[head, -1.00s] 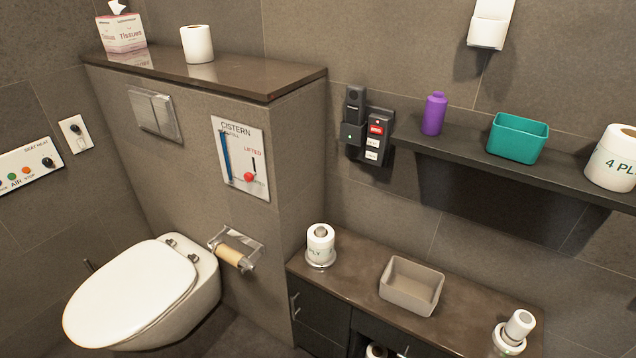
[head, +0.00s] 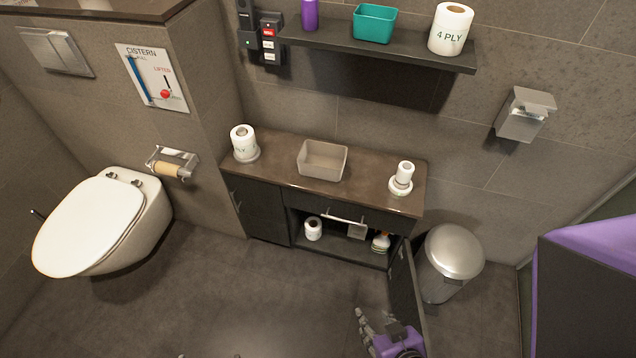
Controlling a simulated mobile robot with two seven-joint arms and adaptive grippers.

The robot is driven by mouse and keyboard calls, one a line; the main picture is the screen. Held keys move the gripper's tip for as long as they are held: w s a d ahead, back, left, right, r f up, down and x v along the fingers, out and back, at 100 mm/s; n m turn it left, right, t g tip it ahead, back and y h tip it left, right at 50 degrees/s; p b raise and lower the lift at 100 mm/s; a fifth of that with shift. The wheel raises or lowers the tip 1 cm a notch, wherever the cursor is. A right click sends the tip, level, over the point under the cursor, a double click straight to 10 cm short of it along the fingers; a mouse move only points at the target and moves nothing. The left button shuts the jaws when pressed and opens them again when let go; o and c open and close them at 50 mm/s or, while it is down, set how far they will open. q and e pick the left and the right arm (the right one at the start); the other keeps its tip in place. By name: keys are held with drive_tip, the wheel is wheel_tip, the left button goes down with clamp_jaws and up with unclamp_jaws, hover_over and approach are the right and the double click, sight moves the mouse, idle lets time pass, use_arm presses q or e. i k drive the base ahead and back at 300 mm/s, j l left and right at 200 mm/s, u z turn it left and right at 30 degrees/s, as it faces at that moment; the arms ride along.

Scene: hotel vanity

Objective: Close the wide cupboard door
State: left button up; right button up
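The wide cupboard door (head: 405,292) is dark and stands swung open at the right end of the low vanity cabinet (head: 262,208). It points out into the room, seen nearly edge-on. The compartment behind it is open and shows its contents. My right gripper (head: 373,318), grey fingers on a purple body, is low at the bottom of the head view, just left of the door's outer part. Its fingers look spread, with nothing between them. I cannot tell whether it touches the door.
Inside the cupboard are a paper roll (head: 313,229) and bottles (head: 380,242). A steel bin (head: 452,255) stands right of the door. A beige basket (head: 322,161) and rolls sit on top. The toilet (head: 100,225) is left; the floor (head: 250,300) between is clear.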

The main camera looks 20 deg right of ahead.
sight(405, 299)
drive_tip(key=k+l, duration=0.3)
drive_tip(key=k, duration=0.2)
drive_tip(key=k+l, duration=0.35)
drive_tip(key=k, duration=0.15)
drive_tip(key=k+l, duration=0.3)
drive_tip(key=k, duration=0.2)
drive_tip(key=k+z, duration=0.05)
